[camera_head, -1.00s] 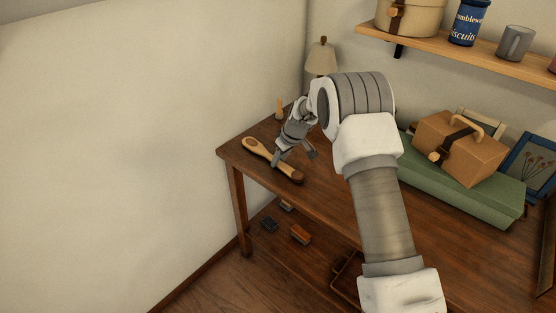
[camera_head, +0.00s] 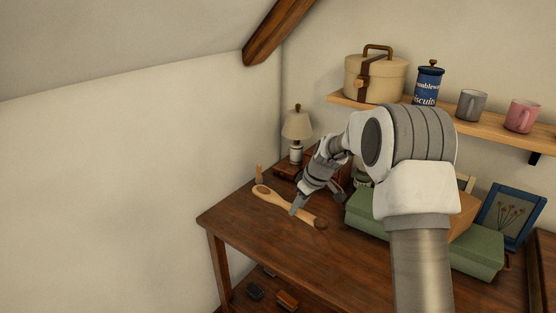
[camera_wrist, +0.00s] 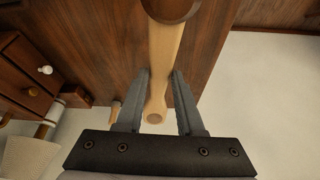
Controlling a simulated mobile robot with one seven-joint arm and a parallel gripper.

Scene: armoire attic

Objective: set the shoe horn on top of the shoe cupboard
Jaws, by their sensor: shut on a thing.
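I cannot make out the shoe cupboard for certain.
A small lamp (camera_head: 297,128) and a small drawer cabinet (camera_wrist: 30,75) stand at the back. A green box (camera_head: 470,248) lies to the right, with a framed picture (camera_head: 512,213) behind. A wall shelf (camera_head: 455,118) holds a round case and mugs. The table's front left is clear.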

